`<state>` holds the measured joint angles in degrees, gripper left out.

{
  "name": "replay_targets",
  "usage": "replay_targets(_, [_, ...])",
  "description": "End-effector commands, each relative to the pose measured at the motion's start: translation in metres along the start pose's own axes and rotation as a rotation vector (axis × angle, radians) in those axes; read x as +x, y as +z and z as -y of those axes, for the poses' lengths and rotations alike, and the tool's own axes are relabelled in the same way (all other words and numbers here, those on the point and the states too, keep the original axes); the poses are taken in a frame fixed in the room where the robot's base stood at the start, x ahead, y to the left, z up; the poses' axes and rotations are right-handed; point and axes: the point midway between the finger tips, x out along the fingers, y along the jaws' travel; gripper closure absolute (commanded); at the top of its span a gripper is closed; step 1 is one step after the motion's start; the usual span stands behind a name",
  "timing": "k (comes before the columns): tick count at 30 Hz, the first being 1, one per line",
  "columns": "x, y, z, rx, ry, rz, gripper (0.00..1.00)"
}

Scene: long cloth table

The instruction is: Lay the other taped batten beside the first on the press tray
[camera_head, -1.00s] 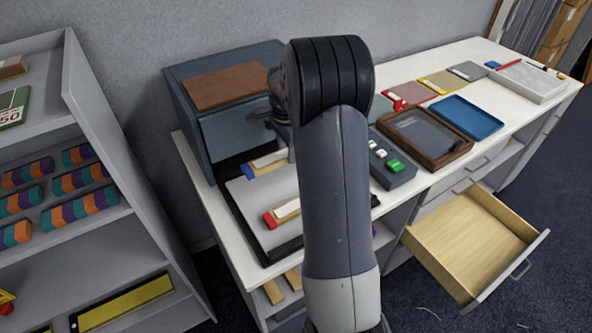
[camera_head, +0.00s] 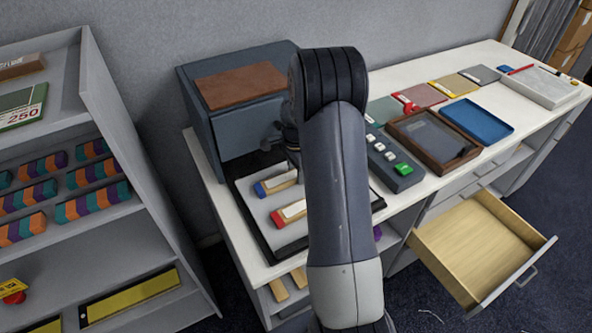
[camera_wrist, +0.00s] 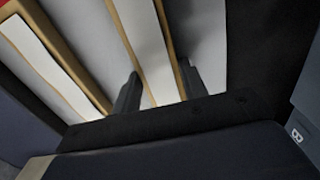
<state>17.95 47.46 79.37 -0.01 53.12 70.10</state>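The press tray (camera_head: 247,204) is a dark-rimmed tray with a pale bed, in front of the blue-grey press. The red-ended batten (camera_head: 293,209) lies on it. The blue-ended batten (camera_head: 281,180) is beside it, roughly parallel, with a gap between them; whether it touches the bed is hard to tell. My gripper is mostly hidden behind my arm in the head view. In the wrist view my gripper (camera_wrist: 158,88) has a finger against each side of the blue-ended batten (camera_wrist: 142,40), apparently shut on it. The red-ended batten (camera_wrist: 52,65) shows to the left there.
The press (camera_head: 235,110) with a brown top stands behind the tray. A control box (camera_head: 395,165) with a green button and a brown wooden tray (camera_head: 470,153) are to the right. An open drawer (camera_head: 475,245) juts out in front. A shelf unit (camera_head: 140,150) stands left.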

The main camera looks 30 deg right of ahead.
Motion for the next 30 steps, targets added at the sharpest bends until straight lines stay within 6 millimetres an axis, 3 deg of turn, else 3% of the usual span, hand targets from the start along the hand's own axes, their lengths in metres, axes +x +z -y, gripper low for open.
replay_targets(7, [0.0, 0.0, 0.0, 0.0, 0.001, 0.0, 0.38])
replay_targets(19, [-0.009, 0.0, 0.001, 0.0, -0.003, -0.001, 0.38])
replay_targets(30, [-0.085, 0.0, 0.001, 0.0, -0.005, -0.002, 0.38])
